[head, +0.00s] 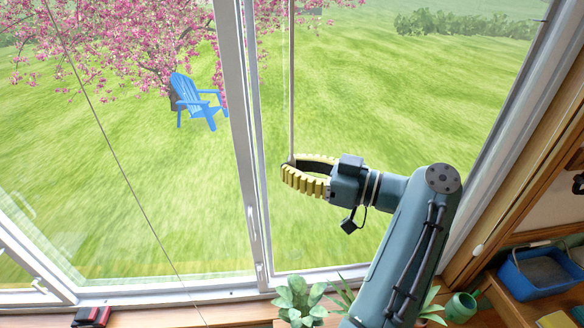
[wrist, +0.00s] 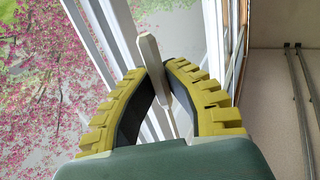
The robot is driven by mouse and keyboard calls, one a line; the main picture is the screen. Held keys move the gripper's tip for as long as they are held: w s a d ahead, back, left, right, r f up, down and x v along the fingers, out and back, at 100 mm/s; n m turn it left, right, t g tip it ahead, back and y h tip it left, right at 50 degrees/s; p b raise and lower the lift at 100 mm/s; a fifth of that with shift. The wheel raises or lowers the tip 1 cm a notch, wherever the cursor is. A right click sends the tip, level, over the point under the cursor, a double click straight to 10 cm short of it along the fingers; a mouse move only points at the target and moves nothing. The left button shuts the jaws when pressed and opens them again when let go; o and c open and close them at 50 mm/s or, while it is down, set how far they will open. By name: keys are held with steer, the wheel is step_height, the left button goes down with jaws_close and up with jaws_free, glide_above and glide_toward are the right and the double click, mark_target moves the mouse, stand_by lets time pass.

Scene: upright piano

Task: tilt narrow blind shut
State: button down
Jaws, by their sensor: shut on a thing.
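A thin pale tilt wand (head: 291,80) hangs straight down from the top edge of the head view, in front of the right-hand window pane. My gripper (head: 289,164) reaches in from the right and is shut on the wand at its lower part. In the wrist view, the yellow-backed fingers of my gripper (wrist: 157,70) close around the wand (wrist: 150,52), whose faceted end lies between the black pads. The blind's slats and the wand's upper end are not in view.
A white window post (head: 240,130) stands left of the wand, and a thin cord (head: 105,120) crosses the left pane. Potted plants (head: 299,300) stand on the sill below my arm. A blue tray (head: 540,270) sits on a shelf at right.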

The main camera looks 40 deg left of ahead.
steer(key=shift+f+g, duration=0.25)
steer(key=shift+g, duration=0.05)
stand_by(0.4)
steer(key=c, duration=1.1)
jaws_free()
steer(key=shift+r, duration=0.15)
step_height(320, 180, up, 10)
steer(key=shift+f, duration=0.1)
